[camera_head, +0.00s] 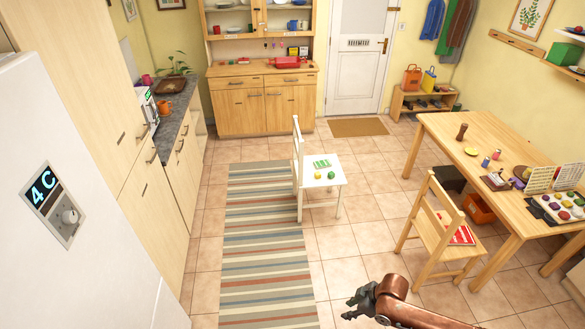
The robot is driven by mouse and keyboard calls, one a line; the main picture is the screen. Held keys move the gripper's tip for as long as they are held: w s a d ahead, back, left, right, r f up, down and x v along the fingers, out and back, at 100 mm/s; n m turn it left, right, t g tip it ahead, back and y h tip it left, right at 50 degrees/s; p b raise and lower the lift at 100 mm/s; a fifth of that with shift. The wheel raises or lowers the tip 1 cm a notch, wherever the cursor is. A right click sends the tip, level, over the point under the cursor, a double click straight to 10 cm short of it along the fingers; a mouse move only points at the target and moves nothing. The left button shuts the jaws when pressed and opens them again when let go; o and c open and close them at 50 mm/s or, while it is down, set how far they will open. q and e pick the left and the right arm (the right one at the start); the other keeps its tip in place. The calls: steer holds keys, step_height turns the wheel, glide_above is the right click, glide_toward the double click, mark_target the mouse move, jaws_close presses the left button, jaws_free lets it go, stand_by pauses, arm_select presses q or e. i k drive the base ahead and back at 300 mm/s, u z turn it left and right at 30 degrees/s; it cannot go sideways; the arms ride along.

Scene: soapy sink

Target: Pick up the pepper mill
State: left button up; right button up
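The likely pepper mill is a small dark brown upright object (462,131) near the far left corner of the wooden dining table (485,137) at the right. It is too small to make out in detail. My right gripper (347,309) is at the bottom of the view, pointing left above the tiled floor. Its dark fingers look spread, with nothing between them. It is well apart from the table and the brown object. My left gripper is not in view.
A wooden chair (440,232) with a red item on its seat stands at the table's near left side. A white chair (322,172) stands on the floor beside a striped rug (262,250). Small jars, a tray and a rack crowd the table's right part. Tiled floor between the chairs is clear.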

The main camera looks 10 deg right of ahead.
mark_target(459, 137)
steer(key=i, duration=7.15)
steer(key=z, duration=2.3)
steer(key=i, duration=2.75)
steer(key=z, duration=0.85)
